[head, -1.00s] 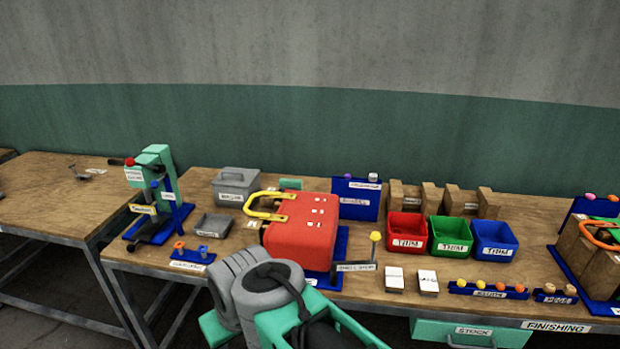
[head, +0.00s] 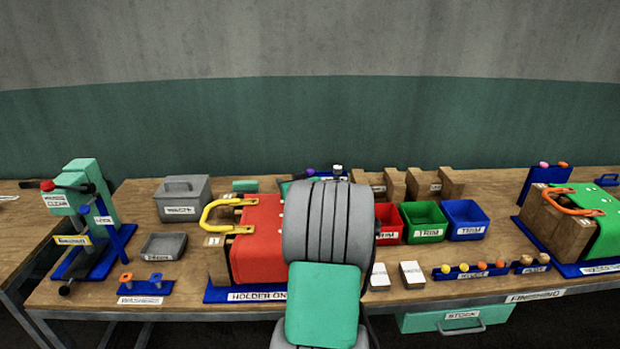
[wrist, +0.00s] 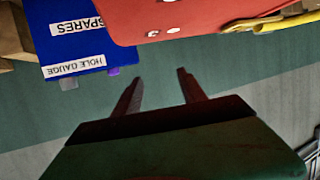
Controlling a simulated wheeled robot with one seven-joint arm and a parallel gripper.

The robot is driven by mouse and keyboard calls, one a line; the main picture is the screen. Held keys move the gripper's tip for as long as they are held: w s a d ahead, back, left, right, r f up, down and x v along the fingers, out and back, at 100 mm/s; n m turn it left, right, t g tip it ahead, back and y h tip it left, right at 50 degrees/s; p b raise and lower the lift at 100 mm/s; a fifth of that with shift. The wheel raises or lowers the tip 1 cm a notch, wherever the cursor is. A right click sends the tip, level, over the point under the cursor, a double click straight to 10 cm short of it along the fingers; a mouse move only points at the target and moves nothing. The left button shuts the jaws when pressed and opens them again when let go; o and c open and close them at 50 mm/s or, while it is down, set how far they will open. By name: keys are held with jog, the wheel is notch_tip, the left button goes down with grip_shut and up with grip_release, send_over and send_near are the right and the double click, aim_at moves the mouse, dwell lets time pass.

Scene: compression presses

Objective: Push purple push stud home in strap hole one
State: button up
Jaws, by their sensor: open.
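A red piece (head: 258,238) with a yellow handle (head: 222,212) covers a wooden block on the bench. My arm hides its right part in the head view. In the wrist view the red piece (wrist: 190,12) shows small white marks and dark holes; I cannot tell which is hole one. A purple stud (head: 311,172) stands at the top of the blue holder behind; it shows in the wrist view (wrist: 113,71) at the edge of the blue panel (wrist: 85,25). My gripper (wrist: 160,75) is open with nothing between its fingers, apart from stud and red piece. The head view hides it.
A green press (head: 88,205) stands at the left, with a grey box (head: 182,195) and tray (head: 163,246) beside it. Red, green (head: 424,220) and blue (head: 466,220) bins stand right of my arm. Bare wood shows between bins and the right-hand green piece (head: 600,225).

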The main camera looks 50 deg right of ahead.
jog(key=m+h, duration=0.1)
jog(key=h, duration=0.1)
send_near(311, 171)
jog(key=shift+m, duration=0.3)
jog(key=p+x, duration=0.3)
jog(key=x, duration=0.5)
jog(key=shift+w+d, duration=0.2)
jog(key=shift+d, duration=0.05)
jog(key=shift+c, duration=0.2)
grip_shut()
